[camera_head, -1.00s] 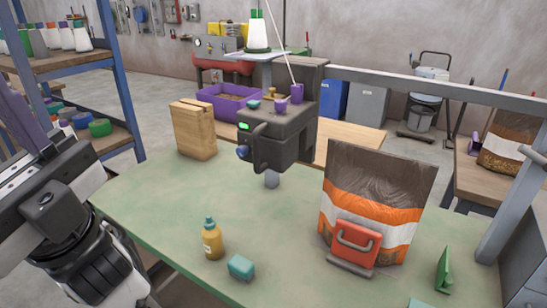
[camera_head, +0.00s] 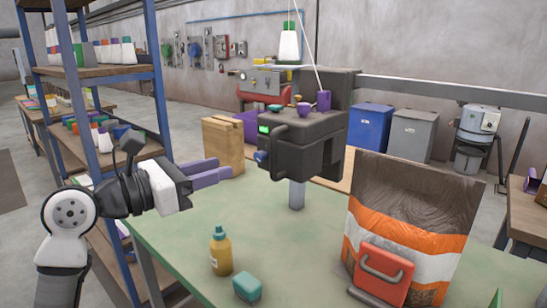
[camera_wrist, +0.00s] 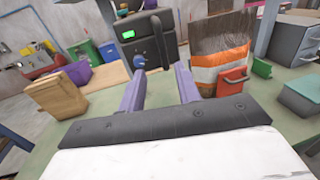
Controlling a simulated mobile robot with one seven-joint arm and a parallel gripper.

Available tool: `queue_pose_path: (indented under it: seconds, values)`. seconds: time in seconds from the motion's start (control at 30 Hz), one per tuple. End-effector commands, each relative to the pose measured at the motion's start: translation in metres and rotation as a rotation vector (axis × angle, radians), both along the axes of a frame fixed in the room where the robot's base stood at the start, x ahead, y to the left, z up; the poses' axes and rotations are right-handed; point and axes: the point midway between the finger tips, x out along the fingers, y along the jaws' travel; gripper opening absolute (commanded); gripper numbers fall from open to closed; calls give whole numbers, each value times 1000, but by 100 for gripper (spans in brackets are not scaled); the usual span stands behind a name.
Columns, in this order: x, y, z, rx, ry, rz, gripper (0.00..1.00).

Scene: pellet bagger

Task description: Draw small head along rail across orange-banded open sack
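The small dark sewing head (camera_head: 315,140) stands on a post behind the green table, with a bar handle (camera_head: 278,150) at its front and a green-lit display. It also shows in the wrist view (camera_wrist: 130,50). A grey rail (camera_head: 450,92) runs rightward from behind it. The brown sack with an orange band (camera_head: 408,235) stands upright on the table, right of the head; in the wrist view it is at upper right (camera_wrist: 205,75). My gripper (camera_head: 224,167) is open and empty, left of the head and apart from it; its purple fingers spread in the wrist view (camera_wrist: 160,72).
A red clamp with a grey handle (camera_head: 383,272) sits at the sack's front. A yellow bottle (camera_head: 221,252) and a teal block (camera_head: 247,287) stand on the table (camera_head: 190,215). A wooden block (camera_head: 223,145) is behind my gripper. Blue shelving (camera_head: 163,85) stands at left.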

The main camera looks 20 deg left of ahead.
Motion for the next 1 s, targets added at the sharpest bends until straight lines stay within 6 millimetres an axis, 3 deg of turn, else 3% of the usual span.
queue_pose_path:
  seconds: [0.6, 0.8, 1.0]
  values:
    - [97, -61, 4, -2, -2, -7, 33]
    - [112, -70, 3, -2, -3, -5, 33]
    - [114, -71, 2, -3, -4, -4, 33]
